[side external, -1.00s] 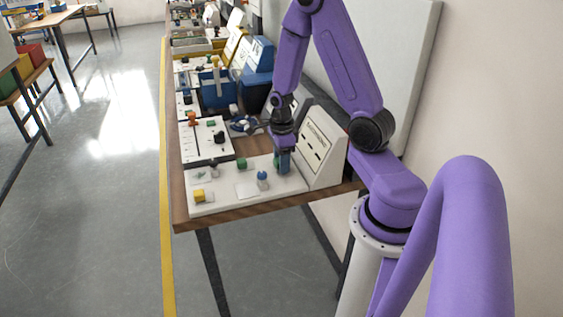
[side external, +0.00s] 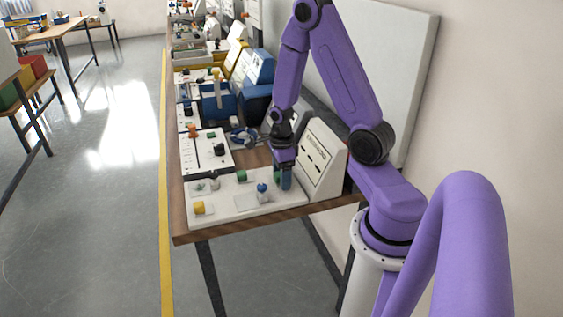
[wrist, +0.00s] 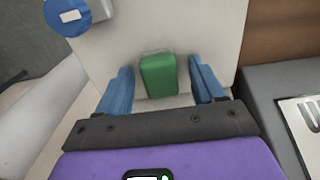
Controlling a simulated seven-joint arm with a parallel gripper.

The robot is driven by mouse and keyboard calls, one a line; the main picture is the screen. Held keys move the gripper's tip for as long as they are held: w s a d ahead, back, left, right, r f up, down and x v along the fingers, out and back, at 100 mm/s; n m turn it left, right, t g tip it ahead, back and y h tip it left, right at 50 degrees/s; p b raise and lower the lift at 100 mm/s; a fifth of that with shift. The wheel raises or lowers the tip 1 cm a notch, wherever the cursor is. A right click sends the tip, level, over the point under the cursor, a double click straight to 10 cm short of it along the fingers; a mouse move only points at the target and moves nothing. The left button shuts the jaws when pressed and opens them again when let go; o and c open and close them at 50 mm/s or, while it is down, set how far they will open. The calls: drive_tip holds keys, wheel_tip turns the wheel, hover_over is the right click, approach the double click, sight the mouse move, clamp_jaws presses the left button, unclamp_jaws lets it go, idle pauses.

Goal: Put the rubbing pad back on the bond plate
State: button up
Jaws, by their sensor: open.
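The white bond plate (side external: 225,206) lies flat at the near end of the bench and carries several small coloured parts. A green block (wrist: 158,75), which looks like the rubbing pad, stands upright against pale surface in the wrist view. My gripper (wrist: 163,83) is open, with one blue finger on each side of the block and gaps between. In the side external view my gripper (side external: 284,186) points down at the plate's right part, and the block is mostly hidden behind its fingers. Whether the block touches the plate cannot be told.
A blue knob (wrist: 67,15) stands left of my gripper; it also shows in the side view (side external: 262,188). Another green part (side external: 242,176) and a yellow block (side external: 198,208) sit further left. A sloped white console (side external: 320,158) stands close on the right.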

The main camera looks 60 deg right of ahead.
wheel_tip(320, 180, up, 11)
drive_tip(key=s+a+r+n, duration=0.2)
drive_tip(key=a+n, duration=0.5)
drive_tip(key=n, duration=0.2)
drive_tip(key=s+a+r+n, duration=0.2)
drive_tip(key=a+n, duration=0.6)
drive_tip(key=n, duration=0.2)
drive_tip(key=s+a+r+n, duration=0.1)
drive_tip(key=s+a+n, duration=0.2)
drive_tip(key=s+n, duration=0.3)
drive_tip(key=s+a+n, duration=0.4)
drive_tip(key=s+n, duration=0.3)
drive_tip(key=n, duration=0.7)
drive_tip(key=shift+a+r+n, duration=0.15)
drive_tip(key=shift+r+n, duration=0.15)
drive_tip(key=shift+r, duration=0.1)
